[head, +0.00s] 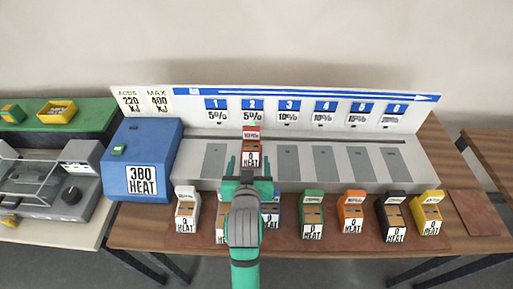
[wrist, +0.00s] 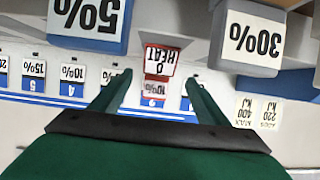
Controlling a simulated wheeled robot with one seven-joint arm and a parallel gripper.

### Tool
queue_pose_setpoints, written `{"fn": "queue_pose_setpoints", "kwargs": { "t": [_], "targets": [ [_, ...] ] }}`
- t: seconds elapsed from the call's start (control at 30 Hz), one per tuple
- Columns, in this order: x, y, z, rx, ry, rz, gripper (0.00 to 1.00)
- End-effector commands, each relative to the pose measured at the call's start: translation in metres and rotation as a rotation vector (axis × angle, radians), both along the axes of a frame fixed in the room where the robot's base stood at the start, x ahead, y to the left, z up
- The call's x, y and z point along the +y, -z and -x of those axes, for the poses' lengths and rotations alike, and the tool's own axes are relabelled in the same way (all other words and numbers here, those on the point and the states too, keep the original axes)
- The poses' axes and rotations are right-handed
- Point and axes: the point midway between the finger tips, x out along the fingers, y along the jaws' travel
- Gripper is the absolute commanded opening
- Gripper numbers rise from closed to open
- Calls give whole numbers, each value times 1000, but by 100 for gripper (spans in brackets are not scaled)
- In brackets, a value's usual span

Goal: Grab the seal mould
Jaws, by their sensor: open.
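I cannot read which block is named the seal mould. A red block (head: 251,147) with a "0 HEAT" label stands on the grey station at slot 2, straight ahead of my gripper (head: 250,166). In the wrist view the red block (wrist: 158,62) appears upside down, lined up between the two green fingers of my gripper (wrist: 157,82). The fingers are apart and hold nothing. I cannot tell whether the block is between the tips or just beyond them.
White (head: 187,212), blue (head: 272,213), green (head: 312,216), orange (head: 351,213), black (head: 392,217) and yellow (head: 428,213) blocks stand along the front of the table. My arm partly hides some. A blue "380 HEAT" machine (head: 146,145) stands left. The other station slots look empty.

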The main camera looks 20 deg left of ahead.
Motion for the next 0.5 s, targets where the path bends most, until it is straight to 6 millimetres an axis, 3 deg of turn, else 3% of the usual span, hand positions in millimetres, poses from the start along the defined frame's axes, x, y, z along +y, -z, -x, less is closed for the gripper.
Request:
{"fn": "queue_pose_setpoints", "kwargs": {
  "t": [0.5],
  "targets": [
    [13,20,-50,13,9,5,69]
  ]
}}
